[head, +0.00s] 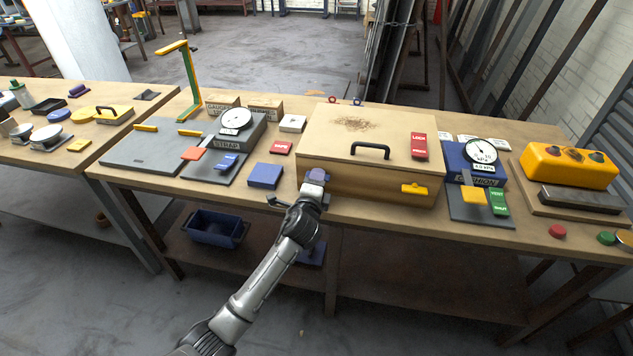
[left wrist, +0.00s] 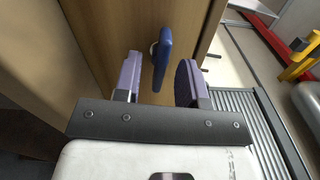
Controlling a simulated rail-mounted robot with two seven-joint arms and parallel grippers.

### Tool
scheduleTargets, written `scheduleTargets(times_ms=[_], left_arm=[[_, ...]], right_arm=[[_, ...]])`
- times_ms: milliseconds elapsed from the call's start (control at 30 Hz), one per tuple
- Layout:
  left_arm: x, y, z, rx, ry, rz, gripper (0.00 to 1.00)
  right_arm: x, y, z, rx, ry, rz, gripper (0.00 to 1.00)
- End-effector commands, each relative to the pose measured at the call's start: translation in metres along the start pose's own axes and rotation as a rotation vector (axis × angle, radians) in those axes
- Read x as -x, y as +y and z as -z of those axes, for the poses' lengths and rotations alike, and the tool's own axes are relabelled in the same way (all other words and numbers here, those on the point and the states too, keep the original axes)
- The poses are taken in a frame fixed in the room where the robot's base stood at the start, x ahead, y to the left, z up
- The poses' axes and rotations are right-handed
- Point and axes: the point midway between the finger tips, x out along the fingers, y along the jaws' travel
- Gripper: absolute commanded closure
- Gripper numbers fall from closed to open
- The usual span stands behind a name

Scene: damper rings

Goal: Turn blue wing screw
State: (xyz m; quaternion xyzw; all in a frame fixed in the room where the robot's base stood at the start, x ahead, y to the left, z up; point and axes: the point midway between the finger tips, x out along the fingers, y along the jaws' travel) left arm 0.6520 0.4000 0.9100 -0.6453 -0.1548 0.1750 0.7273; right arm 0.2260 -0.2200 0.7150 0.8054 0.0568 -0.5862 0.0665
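The blue wing screw (left wrist: 163,50) sticks out from the front of the wooden box (head: 362,128), seen close up in the left wrist view. My left gripper (left wrist: 159,72) is open, with one purple finger on each side of the screw and a visible gap to each. I cannot tell how deep the screw sits between the fingers. In the head view my left gripper (head: 316,178) is at the left part of the box front and covers the screw, which I cannot make out there. My right gripper is not in view.
A yellow wing screw (head: 415,189) is on the right of the box front. A black handle (head: 370,149) and a red label (head: 419,145) are on the lid. A blue block (head: 265,175) lies left of my gripper. A blue gauge unit (head: 476,162) stands right of the box.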

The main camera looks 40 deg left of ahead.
Motion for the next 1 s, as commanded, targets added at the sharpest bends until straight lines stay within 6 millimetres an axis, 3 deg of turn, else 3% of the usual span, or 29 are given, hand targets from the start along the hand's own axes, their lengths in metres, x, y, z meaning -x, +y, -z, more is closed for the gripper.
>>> scheduleTargets(times_ms=[1000], left_arm=[[0.02, 0.0, 0.0, -0.002, 0.0, 0.0, 0.62]], right_arm=[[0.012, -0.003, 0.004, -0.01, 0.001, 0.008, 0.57]])
